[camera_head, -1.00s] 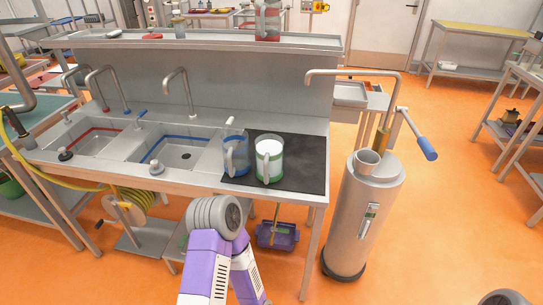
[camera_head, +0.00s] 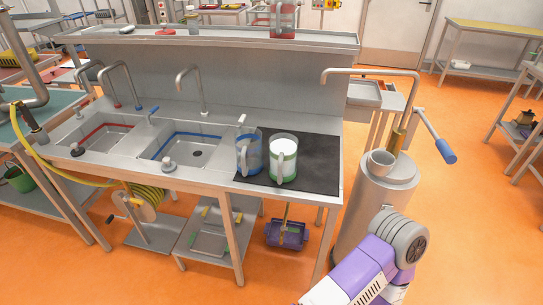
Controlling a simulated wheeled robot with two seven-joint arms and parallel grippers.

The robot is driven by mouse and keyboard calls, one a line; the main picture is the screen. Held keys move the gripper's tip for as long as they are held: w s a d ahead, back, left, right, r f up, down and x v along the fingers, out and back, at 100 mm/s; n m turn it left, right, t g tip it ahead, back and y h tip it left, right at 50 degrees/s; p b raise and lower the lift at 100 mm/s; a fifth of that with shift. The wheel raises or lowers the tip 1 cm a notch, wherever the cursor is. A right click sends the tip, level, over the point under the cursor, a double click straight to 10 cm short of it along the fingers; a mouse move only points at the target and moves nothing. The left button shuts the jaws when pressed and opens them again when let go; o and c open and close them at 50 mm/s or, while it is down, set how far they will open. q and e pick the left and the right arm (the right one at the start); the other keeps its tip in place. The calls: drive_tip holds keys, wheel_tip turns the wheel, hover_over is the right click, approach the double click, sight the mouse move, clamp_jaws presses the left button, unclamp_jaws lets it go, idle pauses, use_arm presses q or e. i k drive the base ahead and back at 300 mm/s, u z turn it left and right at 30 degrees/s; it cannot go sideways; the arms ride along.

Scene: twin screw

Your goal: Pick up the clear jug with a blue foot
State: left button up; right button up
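The clear jug with blue on it (camera_head: 250,152) stands upright on the dark mat beside the sinks. It looks empty, and its handle faces the front. A second clear jug, with a green foot and white contents (camera_head: 284,160), stands close at its right and slightly overlaps it in view. Neither of my grippers is in view. Only a purple and white arm part of mine with a grey joint shows at the lower right, well apart from the jugs.
The dark mat (camera_head: 318,165) is clear right of the jugs. Two sinks lie left, the nearer blue-edged (camera_head: 180,156), with a tap (camera_head: 190,92). A raised shelf (camera_head: 220,38) runs behind.

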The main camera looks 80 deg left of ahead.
sight(249, 141)
drive_tip(key=k, duration=1.5)
drive_tip(key=u, duration=2.65)
drive_tip(key=i, duration=0.25)
drive_tip(key=z, duration=0.1)
